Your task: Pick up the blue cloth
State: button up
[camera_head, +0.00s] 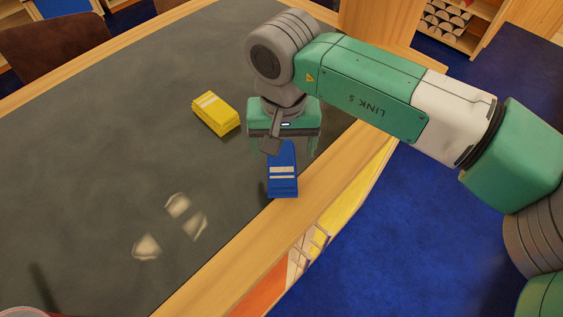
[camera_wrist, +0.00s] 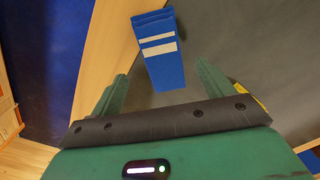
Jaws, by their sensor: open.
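The blue cloth (camera_head: 283,181) is a folded stack with white stripes, lying on the dark table top close to its wooden edge. In the wrist view the blue cloth (camera_wrist: 164,62) lies ahead of the fingers, its near end between their lines. My gripper (camera_head: 283,150) is over the cloth's far end in the head view, and hides part of it. In the wrist view my gripper (camera_wrist: 160,85) has its two green fingers spread, with nothing held between them. I cannot tell how high the fingers are above the cloth.
A folded yellow cloth (camera_head: 216,114) lies on the dark table top (camera_head: 110,150), left of my gripper. The wooden table edge (camera_head: 240,250) runs beside the blue cloth, with blue carpet (camera_head: 400,240) beyond. A brown chair (camera_head: 55,45) stands at the far side.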

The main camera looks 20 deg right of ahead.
aim_at(282, 162)
notch_tip(282, 162, down, 4)
jog(key=shift+a+f+p, duration=0.1)
jog(key=shift+a+p, duration=0.05)
jog(key=shift+p, duration=0.25)
jog(key=c, duration=1.1)
jog(key=shift+r+b, duration=0.3)
jog(key=shift+r, duration=0.35)
notch_tip(282, 162, up, 2)
jog(key=shift+r+b, duration=0.2)
jog(key=shift+b, duration=0.25)
jog(key=s+a+b, duration=0.1)
jog(key=s+a, duration=0.1)
jog(key=s, duration=0.3)
jog(key=s+a+r+b, duration=0.1)
jog(key=s+a, duration=0.1)
jog(key=s, duration=0.2)
jog(key=s+a+b, duration=0.1)
jog(key=s+a, duration=0.1)
jog(key=s, duration=0.3)
jog(key=shift+s+a+r, duration=0.25)
jog(key=shift+s+a, duration=0.1)
